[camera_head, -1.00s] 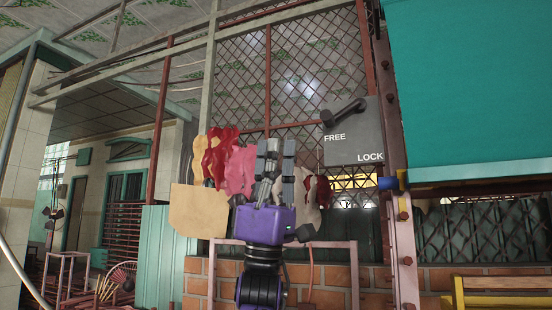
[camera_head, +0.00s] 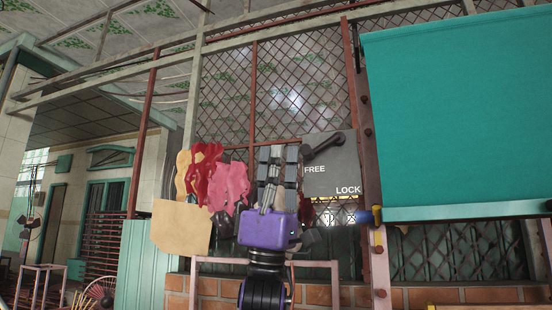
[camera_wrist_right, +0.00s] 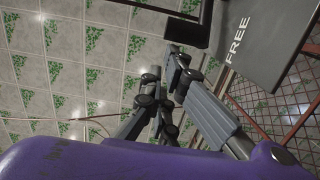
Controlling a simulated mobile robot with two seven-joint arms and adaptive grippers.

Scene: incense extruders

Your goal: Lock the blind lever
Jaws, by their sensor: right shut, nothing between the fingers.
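The blind lever (camera_head: 325,145) is a dark handle at the top of a grey plate (camera_head: 335,175) marked FREE and LOCK. It slants up to the right and its knob end is on the FREE side. The plate also shows in the right wrist view (camera_wrist_right: 265,40), with part of a dark bar (camera_wrist_right: 188,28) beside it. My right gripper (camera_head: 279,152) points up, shut and empty, just left of the plate and apart from the lever in the head view. The gripper's fingers also show in the right wrist view (camera_wrist_right: 172,62). My left gripper is not in view.
A teal blind (camera_head: 460,115) hangs at the right. Red and pink cloth-like pieces (camera_head: 205,175) and a tan sheet (camera_head: 180,227) are left of my gripper. A wire mesh (camera_head: 300,85) stands behind, with a brick wall (camera_head: 315,293) below.

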